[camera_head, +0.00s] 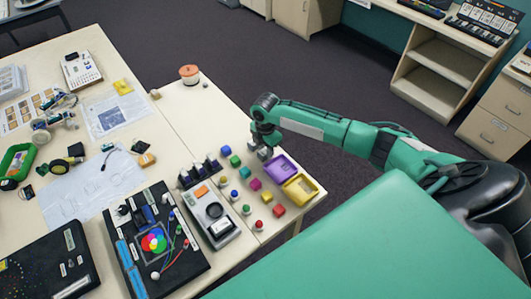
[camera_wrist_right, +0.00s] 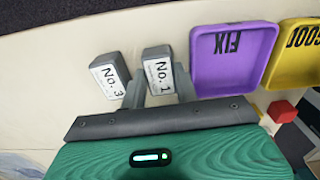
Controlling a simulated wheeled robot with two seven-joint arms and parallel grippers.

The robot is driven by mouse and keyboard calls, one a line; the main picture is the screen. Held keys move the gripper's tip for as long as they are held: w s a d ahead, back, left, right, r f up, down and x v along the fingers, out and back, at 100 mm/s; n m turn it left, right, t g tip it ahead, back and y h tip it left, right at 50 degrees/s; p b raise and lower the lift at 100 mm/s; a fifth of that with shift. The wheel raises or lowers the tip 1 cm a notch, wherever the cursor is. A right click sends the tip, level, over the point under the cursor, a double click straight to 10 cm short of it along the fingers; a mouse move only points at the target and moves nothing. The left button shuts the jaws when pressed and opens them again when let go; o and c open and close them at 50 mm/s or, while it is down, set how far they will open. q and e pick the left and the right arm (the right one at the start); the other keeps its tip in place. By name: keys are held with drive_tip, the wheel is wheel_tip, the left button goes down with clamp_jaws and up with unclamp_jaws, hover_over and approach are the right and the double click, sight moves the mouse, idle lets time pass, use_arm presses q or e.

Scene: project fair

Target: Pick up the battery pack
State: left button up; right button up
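I cannot tell surely which thing is the battery pack. A small black box (camera_head: 107,147) with a thin cable lies on the left table, and a dark block (camera_head: 76,150) lies left of it. My right gripper (camera_head: 264,146) points down at the far edge of the right table. The right wrist view shows its grey fingers beside a grey block labelled No. 1 (camera_wrist_right: 158,72); whether they grip it is unclear. A matching block labelled No. 3 (camera_wrist_right: 110,76) stands just left of it. My left gripper is out of view.
A purple FIX tray (camera_head: 281,168) and yellow GOOD tray (camera_head: 301,188) sit at the right table edge. Several coloured cubes and pegs, a grey meter (camera_head: 214,213) and a wired black board (camera_head: 154,240) crowd the table. The right table's back part is mostly clear.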

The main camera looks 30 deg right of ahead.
drive_tip(key=shift+c, duration=1)
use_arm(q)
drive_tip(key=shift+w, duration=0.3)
